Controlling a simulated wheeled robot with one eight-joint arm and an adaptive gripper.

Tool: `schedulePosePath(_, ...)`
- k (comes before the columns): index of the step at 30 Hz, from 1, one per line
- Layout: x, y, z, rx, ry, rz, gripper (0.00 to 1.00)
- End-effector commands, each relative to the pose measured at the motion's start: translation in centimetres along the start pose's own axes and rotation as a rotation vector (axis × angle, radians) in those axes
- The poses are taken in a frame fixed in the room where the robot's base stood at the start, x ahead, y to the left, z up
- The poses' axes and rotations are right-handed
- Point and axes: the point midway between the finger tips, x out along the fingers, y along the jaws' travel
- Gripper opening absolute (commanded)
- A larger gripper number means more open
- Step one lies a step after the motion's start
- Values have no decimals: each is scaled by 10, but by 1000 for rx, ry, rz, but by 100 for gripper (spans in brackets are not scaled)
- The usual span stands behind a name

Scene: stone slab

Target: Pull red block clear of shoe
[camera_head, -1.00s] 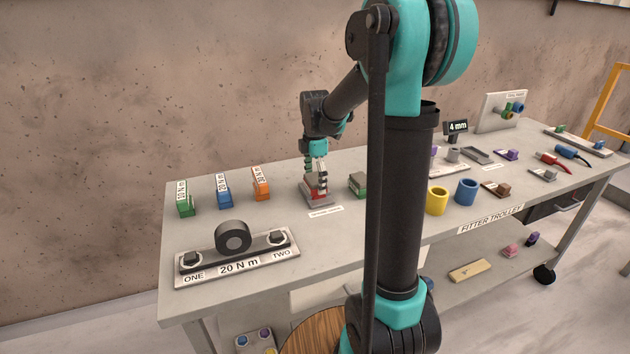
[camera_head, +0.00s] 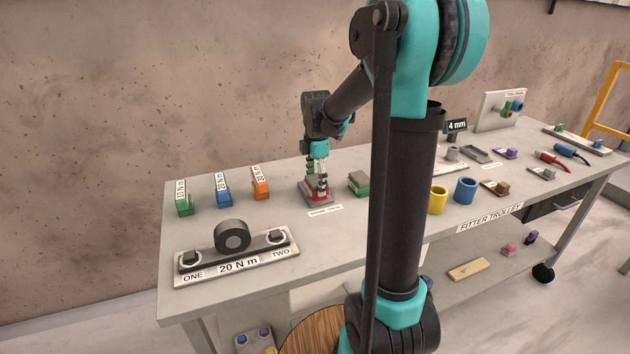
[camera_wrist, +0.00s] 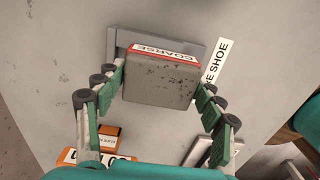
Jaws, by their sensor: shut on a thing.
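The red block (camera_wrist: 162,52) shows a red side with a COARSE label and a speckled grey face towards the wrist camera. My gripper (camera_wrist: 162,84) has a finger on each of its sides and is shut on it. The grey shoe (camera_wrist: 122,40) shows behind the block at the upper left, and the block hides most of it. In the head view my gripper (camera_head: 322,184) points down at the red block (camera_head: 319,197), which is at the shoe (camera_head: 326,203). I cannot tell whether block and shoe touch.
A green block (camera_head: 358,184) stands close on the right. Orange (camera_head: 261,190), blue (camera_head: 223,198) and green (camera_head: 185,206) labelled blocks stand to the left. A torque plate (camera_head: 237,257) lies in front. Bare tabletop lies between these.

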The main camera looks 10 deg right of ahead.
Motion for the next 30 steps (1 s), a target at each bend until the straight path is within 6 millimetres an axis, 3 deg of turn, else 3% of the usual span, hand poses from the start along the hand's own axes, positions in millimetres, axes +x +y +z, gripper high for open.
schedulePosePath(30, 0, -37, 0, 0, 0, 0, 29)
